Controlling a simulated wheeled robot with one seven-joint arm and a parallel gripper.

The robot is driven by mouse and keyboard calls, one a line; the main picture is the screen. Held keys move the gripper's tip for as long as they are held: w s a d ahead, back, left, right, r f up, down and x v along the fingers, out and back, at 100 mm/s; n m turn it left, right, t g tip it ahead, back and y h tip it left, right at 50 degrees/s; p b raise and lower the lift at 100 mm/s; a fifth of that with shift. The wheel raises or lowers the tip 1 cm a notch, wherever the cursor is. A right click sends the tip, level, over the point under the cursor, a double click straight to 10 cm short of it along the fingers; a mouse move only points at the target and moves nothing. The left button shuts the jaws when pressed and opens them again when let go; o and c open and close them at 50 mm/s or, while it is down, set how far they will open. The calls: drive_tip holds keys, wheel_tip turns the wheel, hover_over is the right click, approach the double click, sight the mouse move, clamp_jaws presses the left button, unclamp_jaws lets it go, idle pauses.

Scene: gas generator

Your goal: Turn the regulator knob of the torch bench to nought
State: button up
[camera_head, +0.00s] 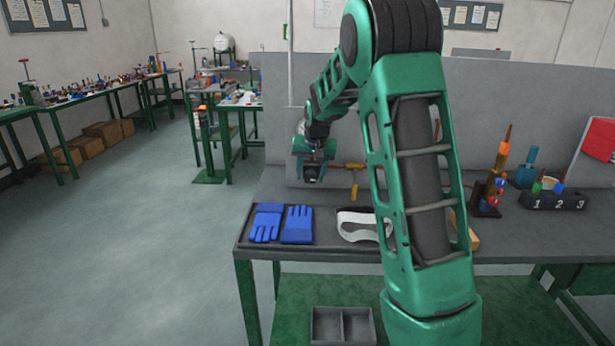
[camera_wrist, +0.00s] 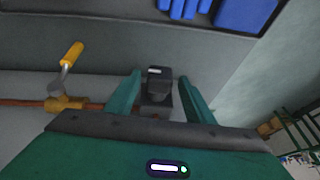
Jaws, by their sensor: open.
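The regulator (camera_wrist: 157,98) shows in the wrist view as a small dark block with a white mark on its upper face. It sits between the two green fingers of my gripper (camera_wrist: 160,77), with a gap on both sides. The fingers are apart and hold nothing. In the head view my gripper (camera_head: 314,158) hangs at the bench's back panel, left of a brass valve (camera_head: 352,167). A dark part shows below it there, but the knob cannot be made out clearly. I cannot read the knob's setting.
The valve's yellow handle (camera_wrist: 72,54) stands left of the fingers in the wrist view. Blue gloves (camera_head: 282,224) and a white-banded item (camera_head: 360,226) lie on the grey bench (camera_head: 300,258). A numbered rack (camera_head: 553,202) stands right. My arm hides the bench's middle.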

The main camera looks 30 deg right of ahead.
drive_tip(key=c, duration=1)
drive_tip(key=shift+c, duration=0.2)
drive_tip(key=shift+w+a, duration=0.1)
drive_tip(key=shift+a, duration=0.1)
drive_tip(key=shift+a+g+h, duration=0.1)
drive_tip(key=shift+g+h, duration=0.2)
drive_tip(key=shift+w+a+n+g+h, duration=0.25)
drive_tip(key=shift+g+h, duration=0.25)
drive_tip(key=shift+h, duration=0.3)
drive_tip(key=g+h, duration=0.1)
drive_tip(key=n+h, duration=0.1)
drive_tip(key=h, duration=0.1)
drive_tip(key=g+h, duration=0.1)
drive_tip(key=shift+w+a+f+g+h, duration=0.2)
drive_tip(key=shift+a+f+g+h, duration=0.05)
drive_tip(key=shift+g+h, duration=0.05)
drive_tip(key=g+h, duration=0.1)
drive_tip(key=h, duration=0.1)
drive_tip(key=n+g+h, duration=0.1)
drive_tip(key=h, duration=0.1)
drive_tip(key=shift+w+a+f+n, duration=0.15)
drive_tip(key=shift+a+f+n, duration=0.1)
drive_tip(key=shift+f, duration=0.1)
drive_tip(key=shift+f+n+g+h, duration=0.2)
drive_tip(key=shift+n+g+h, duration=0.1)
drive_tip(key=shift+h, duration=0.6)
drive_tip(key=shift+f+n+g+h, duration=0.15)
drive_tip(key=shift+n+g+h, duration=0.15)
drive_tip(key=shift+h, duration=0.6)
